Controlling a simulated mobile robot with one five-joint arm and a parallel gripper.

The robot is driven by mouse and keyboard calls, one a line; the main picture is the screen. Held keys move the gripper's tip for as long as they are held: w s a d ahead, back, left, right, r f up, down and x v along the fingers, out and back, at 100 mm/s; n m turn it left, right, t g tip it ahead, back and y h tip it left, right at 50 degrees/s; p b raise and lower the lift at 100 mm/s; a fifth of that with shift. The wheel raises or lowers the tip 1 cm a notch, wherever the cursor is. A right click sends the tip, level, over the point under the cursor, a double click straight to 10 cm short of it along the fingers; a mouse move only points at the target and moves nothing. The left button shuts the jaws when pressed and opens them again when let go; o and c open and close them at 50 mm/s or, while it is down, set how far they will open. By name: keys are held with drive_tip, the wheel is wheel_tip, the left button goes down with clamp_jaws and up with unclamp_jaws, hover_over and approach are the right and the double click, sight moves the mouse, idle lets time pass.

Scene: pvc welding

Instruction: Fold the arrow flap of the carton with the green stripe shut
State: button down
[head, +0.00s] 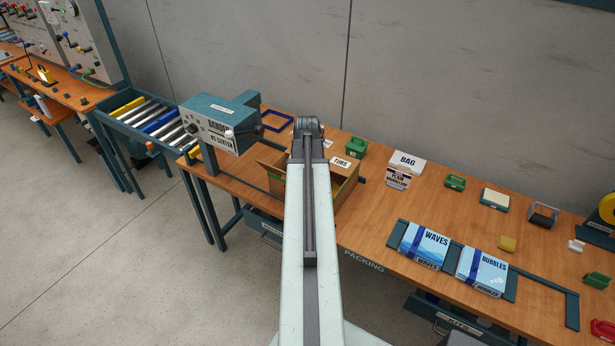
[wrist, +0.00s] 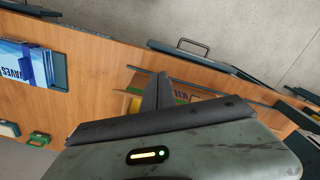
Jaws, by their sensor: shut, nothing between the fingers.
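A brown carton (head: 347,190) stands on the bench, largely hidden behind my arm in the head view. Its top looks open, with a flap sticking out at the left. In the wrist view part of the carton (wrist: 134,104) shows behind my fingers, with a printed panel and a greenish band. I cannot make out the arrow on any flap. My gripper (wrist: 161,76) is shut and empty, its fingers pointing toward the carton in the wrist view. Whether they touch it I cannot tell. In the head view the fingers are hidden by my arm.
A grey machine (head: 219,122) stands left of the carton, by a roller conveyor (head: 150,118). A TUBS sign (head: 341,162) and a green holder (head: 356,147) are behind it. Blue WAVES (head: 424,245) and BUBBLES (head: 483,270) packs lie to the right.

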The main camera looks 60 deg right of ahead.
drive_tip(key=shift+d, duration=0.1)
drive_tip(key=shift+s+d+r, duration=0.1)
drive_tip(key=shift+d+r, duration=0.05)
drive_tip(key=shift+d, duration=0.85)
drive_tip(key=shift+s+d+r, duration=0.1)
drive_tip(key=shift+d, duration=0.85)
drive_tip(key=shift+s+d, duration=0.2)
drive_tip(key=shift+d, duration=1.1)
drive_tip(key=d, duration=1)
drive_tip(key=shift+w+f, duration=0.25)
drive_tip(key=shift+w, duration=0.1)
drive_tip(key=shift+a+f, duration=0.1)
drive_tip(key=shift+f, duration=0.1)
